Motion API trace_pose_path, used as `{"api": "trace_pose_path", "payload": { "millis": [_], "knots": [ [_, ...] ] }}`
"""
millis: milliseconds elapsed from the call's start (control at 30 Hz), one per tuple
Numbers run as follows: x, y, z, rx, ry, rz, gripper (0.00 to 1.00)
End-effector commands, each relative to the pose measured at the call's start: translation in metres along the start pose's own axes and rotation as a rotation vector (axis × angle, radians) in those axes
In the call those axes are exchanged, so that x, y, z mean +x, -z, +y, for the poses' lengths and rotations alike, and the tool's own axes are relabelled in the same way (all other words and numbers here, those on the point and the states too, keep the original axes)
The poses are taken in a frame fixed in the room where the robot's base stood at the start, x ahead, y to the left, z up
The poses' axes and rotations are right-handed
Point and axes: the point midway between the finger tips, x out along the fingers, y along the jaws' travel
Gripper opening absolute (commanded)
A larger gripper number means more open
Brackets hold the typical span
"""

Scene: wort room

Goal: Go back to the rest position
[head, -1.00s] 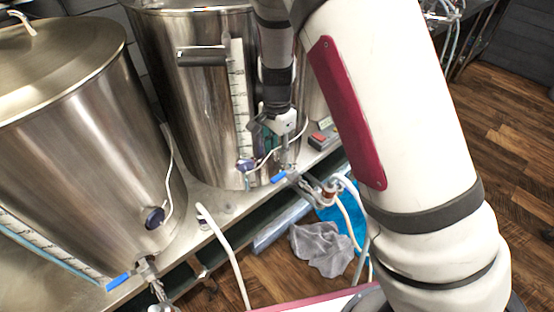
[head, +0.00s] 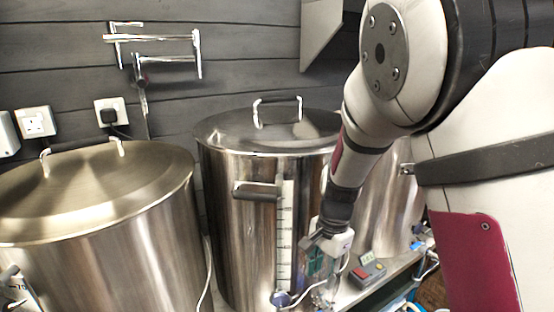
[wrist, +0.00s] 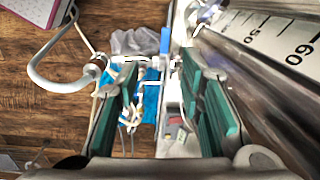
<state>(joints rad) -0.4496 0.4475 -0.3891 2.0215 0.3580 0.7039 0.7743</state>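My gripper (head: 318,262) hangs at the front of the middle steel kettle (head: 250,205), close to its sight-gauge scale (head: 286,235). In the wrist view my gripper (wrist: 160,92) shows two green-padded fingers spread apart with nothing held between them. A blue valve handle (wrist: 165,40) lies beyond the fingertips, and the kettle's printed scale (wrist: 270,30) is close on the right. I cannot tell whether the fingers touch the kettle. The upper arm fills the right of the head view.
A lidded kettle (head: 95,225) stands at the left and another (head: 388,205) behind my arm. A small red-and-grey device (head: 367,274) sits on the bench. A curved white hose (wrist: 45,65), a grey cloth (wrist: 135,42) and a blue item (wrist: 151,95) lie below.

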Motion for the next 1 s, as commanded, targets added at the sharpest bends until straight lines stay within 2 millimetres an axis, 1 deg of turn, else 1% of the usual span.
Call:
{"api": "trace_pose_path", "payload": {
  "millis": [33,100,167,200,267,300,367,500,567,700,800,900,1000],
  "knots": [
    [-0.030,-0.005,0.010,-0.036,0.028,-0.009,0.35],
    [-0.061,-0.013,0.023,-0.098,0.056,-0.018,0.35],
    [-0.085,-0.019,0.036,-0.152,0.078,-0.020,0.35],
    [-0.101,-0.024,0.044,-0.189,0.092,-0.019,0.35],
    [-0.124,-0.030,0.058,-0.244,0.112,-0.015,0.35],
    [-0.139,-0.035,0.068,-0.283,0.125,-0.008,0.35],
    [-0.159,-0.042,0.083,-0.338,0.142,0.002,0.35],
    [-0.203,-0.059,0.121,-0.471,0.174,0.045,0.35],
    [-0.220,-0.067,0.138,-0.528,0.182,0.069,0.35],
    [-0.253,-0.085,0.179,-0.657,0.188,0.137,0.35],
    [-0.272,-0.098,0.208,-0.746,0.179,0.194,0.35],
    [-0.286,-0.110,0.235,-0.825,0.159,0.252,0.35],
    [-0.295,-0.118,0.256,-0.885,0.134,0.299,0.35]
  ]
}}
